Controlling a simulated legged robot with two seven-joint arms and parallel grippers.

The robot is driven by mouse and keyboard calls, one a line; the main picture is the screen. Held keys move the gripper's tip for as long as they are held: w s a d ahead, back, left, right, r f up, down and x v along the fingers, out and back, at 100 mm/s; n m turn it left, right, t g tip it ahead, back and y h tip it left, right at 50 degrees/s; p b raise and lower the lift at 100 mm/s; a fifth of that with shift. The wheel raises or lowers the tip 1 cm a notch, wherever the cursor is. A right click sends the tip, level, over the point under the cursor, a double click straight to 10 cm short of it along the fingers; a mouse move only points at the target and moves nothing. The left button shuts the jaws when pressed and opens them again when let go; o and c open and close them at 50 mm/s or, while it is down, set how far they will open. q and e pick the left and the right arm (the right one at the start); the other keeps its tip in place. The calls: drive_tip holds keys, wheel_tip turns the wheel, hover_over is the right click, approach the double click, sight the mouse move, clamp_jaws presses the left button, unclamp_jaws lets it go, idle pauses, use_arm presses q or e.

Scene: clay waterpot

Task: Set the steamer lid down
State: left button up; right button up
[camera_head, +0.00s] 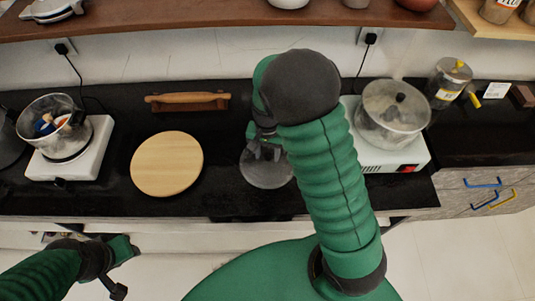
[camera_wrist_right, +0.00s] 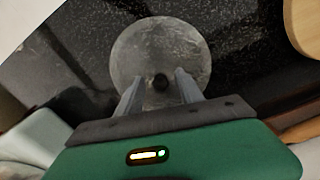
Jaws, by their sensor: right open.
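The steamer lid (camera_wrist_right: 163,45) is a grey, speckled disc with a dark round knob (camera_wrist_right: 160,82). In the head view the lid (camera_head: 266,174) appears to lie flat on the black counter, right of the wooden board, its far part hidden by my right gripper. My right gripper (camera_wrist_right: 156,80) is open above the lid. Its two fingers stand either side of the knob, with gaps showing on both sides. In the head view my right gripper (camera_head: 264,148) is partly hidden by my own arm. My left gripper (camera_head: 118,268) is low at the left, off the counter front, its jaws unclear.
A round wooden board (camera_head: 167,164) lies left of the lid, with a rolling pin (camera_head: 188,98) behind it. A pot with a knobbed lid (camera_head: 392,112) stands on a white cooker (camera_head: 412,154) at right. A glass pot (camera_head: 52,143) stands on another cooker (camera_head: 90,160) at left.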

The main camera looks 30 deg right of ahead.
sight(269, 157)
wheel_tip(269, 157, up, 10)
drive_tip(key=p, duration=0.1)
drive_tip(key=s+a+f+n+t, duration=0.2)
drive_tip(key=s+a+n, duration=0.4)
drive_tip(key=s+n, duration=0.2)
drive_tip(key=shift+s+a+n+t, duration=0.3)
drive_tip(key=shift+s+n, duration=0.1)
drive_tip(key=shift+n, duration=0.2)
